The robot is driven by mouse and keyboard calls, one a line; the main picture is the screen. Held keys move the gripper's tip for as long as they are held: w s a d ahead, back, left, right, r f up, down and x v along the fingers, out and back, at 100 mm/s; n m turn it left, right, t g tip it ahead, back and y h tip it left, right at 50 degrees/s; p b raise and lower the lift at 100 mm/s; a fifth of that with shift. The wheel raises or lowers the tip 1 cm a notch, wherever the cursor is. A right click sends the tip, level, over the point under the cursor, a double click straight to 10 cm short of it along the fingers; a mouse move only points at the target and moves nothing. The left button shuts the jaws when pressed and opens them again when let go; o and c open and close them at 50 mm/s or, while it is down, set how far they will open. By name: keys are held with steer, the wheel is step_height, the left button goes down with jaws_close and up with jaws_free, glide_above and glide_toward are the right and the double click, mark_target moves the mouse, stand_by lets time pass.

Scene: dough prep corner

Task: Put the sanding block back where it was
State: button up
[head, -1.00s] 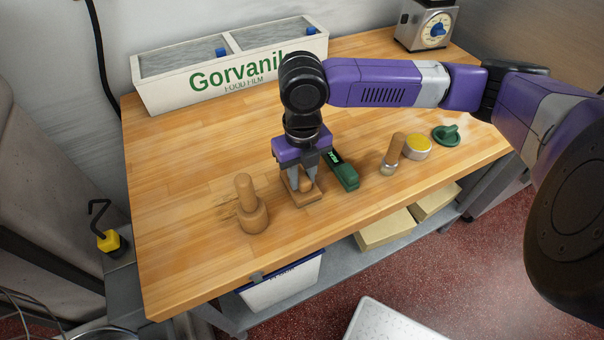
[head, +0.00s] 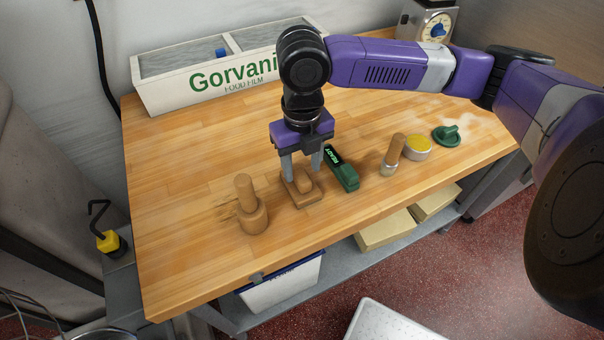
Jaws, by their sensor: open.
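The sanding block (head: 303,194), a brown wooden block with a rounded grip on top, lies flat on the wooden worktop (head: 190,165). My gripper (head: 302,172) is open just above it, with its two grey fingers apart on either side of the grip. The fingers appear clear of the block, though the far finger's exact gap is hard to tell. The block's underside is hidden.
Left of the block stands a wooden pestle-like tool (head: 250,210). Right of it are a green device (head: 343,172), a wooden-handled tool (head: 391,156), a yellow-topped tin (head: 417,147) and a green knobbed item (head: 446,136). A film dispenser (head: 160,95) stands behind.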

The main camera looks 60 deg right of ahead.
mark_target(302, 177)
step_height(302, 177, up, 8)
stand_by(0.9)
